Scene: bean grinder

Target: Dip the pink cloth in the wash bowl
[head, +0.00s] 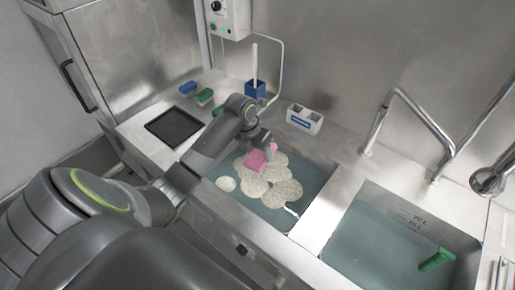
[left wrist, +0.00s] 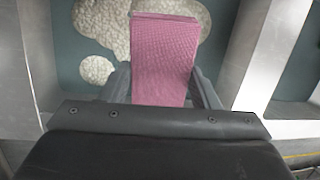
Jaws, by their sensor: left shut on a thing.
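The pink cloth (head: 259,158) is held over the left sink basin in the head view. It also fills the middle of the left wrist view (left wrist: 165,55). My left gripper (head: 258,142) is shut on the cloth; its two fingers show on either side of the cloth in the left wrist view (left wrist: 165,90). The left basin, likely the wash bowl (head: 317,180), holds blue-grey water with patches of pale foam (head: 284,190). I cannot tell whether the cloth's lower end touches the foam. My right gripper is not in view.
A right basin (head: 365,240) with water holds a green item (head: 436,260). A tap (head: 405,110) stands behind the basins. A white caddy (head: 304,118), a black tray (head: 174,127), a blue holder with a brush (head: 255,88) and small blue (head: 188,88) and green (head: 204,96) blocks sit on the counter.

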